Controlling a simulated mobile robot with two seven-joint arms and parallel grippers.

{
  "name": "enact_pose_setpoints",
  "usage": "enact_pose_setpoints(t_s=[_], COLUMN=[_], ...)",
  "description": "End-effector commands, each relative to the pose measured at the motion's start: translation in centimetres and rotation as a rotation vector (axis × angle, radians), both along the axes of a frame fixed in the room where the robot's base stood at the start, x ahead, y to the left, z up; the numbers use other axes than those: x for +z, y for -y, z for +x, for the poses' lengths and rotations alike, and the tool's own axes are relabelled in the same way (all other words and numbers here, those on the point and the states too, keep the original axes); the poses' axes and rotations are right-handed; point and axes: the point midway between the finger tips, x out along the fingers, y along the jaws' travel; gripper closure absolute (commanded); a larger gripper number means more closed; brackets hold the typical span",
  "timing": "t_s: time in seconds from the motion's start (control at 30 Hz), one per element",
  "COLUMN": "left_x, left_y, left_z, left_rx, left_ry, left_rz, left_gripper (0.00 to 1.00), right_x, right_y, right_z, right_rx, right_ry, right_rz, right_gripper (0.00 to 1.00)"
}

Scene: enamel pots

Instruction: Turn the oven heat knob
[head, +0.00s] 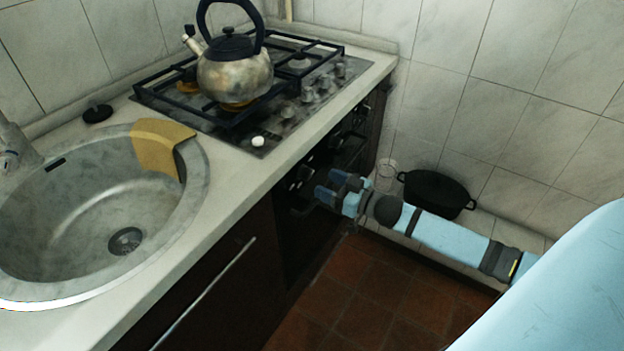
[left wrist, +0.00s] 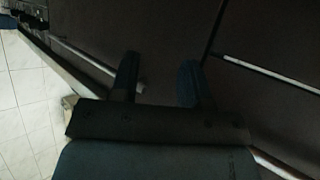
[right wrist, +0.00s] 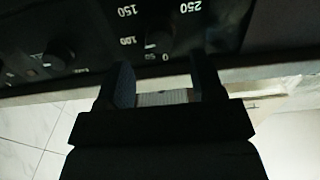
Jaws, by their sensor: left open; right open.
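The oven heat knob (right wrist: 158,42) shows in the right wrist view as a dark round knob on a black panel. White numbers from 50 to 250 are printed around it. My right gripper (right wrist: 163,72) is open just in front of this knob, with its fingers apart and nothing between them. In the head view my right gripper (head: 333,190) is at the oven front, below the counter edge, and hides part of the panel. My left gripper (left wrist: 160,72) is open and empty in the left wrist view, facing dark cabinet fronts with metal handles. It is outside the head view.
Another dark knob (right wrist: 58,55) is on the same panel. A kettle (head: 235,75) stands on the gas hob (head: 300,110) above the oven. A sink (head: 90,195) with a yellow cloth (head: 160,145) is at the left. A black pot (head: 436,193) is low by the wall.

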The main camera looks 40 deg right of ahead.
Motion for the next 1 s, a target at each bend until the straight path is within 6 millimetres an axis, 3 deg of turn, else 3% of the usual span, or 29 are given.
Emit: enact_pose_setpoints(t_s=[0.1, 0.3, 0.7, 0.77, 0.93, 1.0], left_x=[-0.2, -0.1, 0.2, 0.2, 0.0, 0.0], left_y=[0.1, 0.2, 0.2, 0.2, 0.2, 0.2], left_z=[0.0, 0.0, 0.1, 0.1, 0.1, 0.1], left_rx=[-0.001, -0.002, -0.002, -0.002, -0.003, -0.003], left_ry=[0.004, 0.010, 0.015, 0.014, 0.012, 0.011], left_rz=[-0.005, -0.010, -0.014, -0.013, -0.012, -0.012], left_gripper=[0.57, 0.57, 0.57, 0.57, 0.57, 0.57], right_x=[0.0, -0.1, 0.0, 0.0, 0.0, 0.0], right_y=[-0.8, -1.7, -2.0, -2.0, -2.0, -2.0], right_z=[2.1, 4.1, 4.8, 4.8, 4.8, 4.8], right_rx=[-0.001, -0.001, 0.000, 0.000, 0.000, 0.000], right_ry=[0.004, 0.000, -0.001, -0.001, -0.001, -0.001], right_rz=[-0.001, 0.000, 0.000, 0.000, 0.000, 0.000], right_gripper=[0.39, 0.39, 0.39, 0.48, 0.87, 0.88])
